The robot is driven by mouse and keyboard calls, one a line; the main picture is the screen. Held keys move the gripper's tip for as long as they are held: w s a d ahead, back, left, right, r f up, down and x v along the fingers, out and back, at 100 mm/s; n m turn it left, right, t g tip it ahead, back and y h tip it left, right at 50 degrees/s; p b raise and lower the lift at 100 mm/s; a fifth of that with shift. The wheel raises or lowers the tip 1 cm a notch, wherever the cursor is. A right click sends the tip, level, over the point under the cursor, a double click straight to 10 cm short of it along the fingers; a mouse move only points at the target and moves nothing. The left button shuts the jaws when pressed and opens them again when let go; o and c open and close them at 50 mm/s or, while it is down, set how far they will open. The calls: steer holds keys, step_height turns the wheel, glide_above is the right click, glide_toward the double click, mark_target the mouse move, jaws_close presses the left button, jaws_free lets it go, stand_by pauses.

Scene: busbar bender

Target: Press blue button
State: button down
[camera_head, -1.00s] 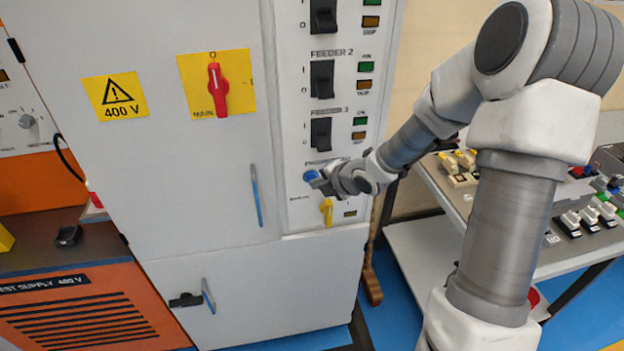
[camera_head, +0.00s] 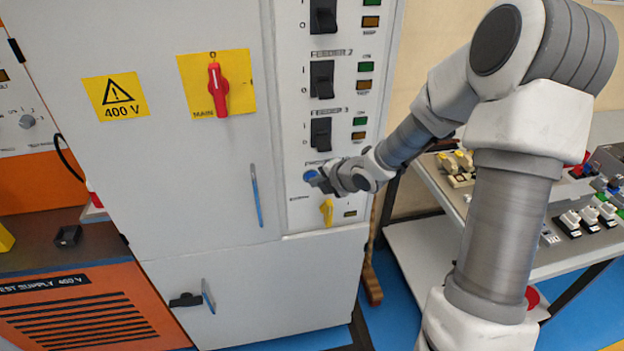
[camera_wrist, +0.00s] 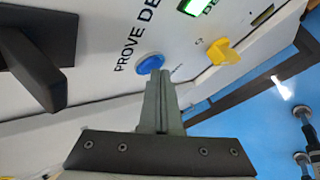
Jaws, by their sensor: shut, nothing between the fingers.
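The blue button (camera_head: 310,175) is a round blue disc on the white panel, below the feeder switches. In the wrist view the blue button (camera_wrist: 150,63) lies right at the tips of my gripper (camera_wrist: 160,76), which partly cover its lower edge. My gripper (camera_head: 322,181) is shut and empty, its fingers pointing at the panel. I cannot tell whether the tips touch the button or stop just short of it. "PROVE DE" is printed beside the button, and a green lit indicator (camera_wrist: 194,6) shows above it in the wrist view.
A yellow knob (camera_head: 326,211) sits just below the button. Black feeder switches (camera_head: 321,134) stand above it. A red main switch (camera_head: 218,88) and a blue door handle (camera_head: 256,195) are to the left. A bench with several parts (camera_head: 560,240) stands at the right.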

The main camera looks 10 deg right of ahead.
stand_by(0.4)
steer(key=shift+s, duration=0.25)
steer(key=s+b, duration=0.1)
steer(key=s, duration=0.5)
stand_by(0.4)
steer(key=shift+d, duration=0.1)
stand_by(0.6)
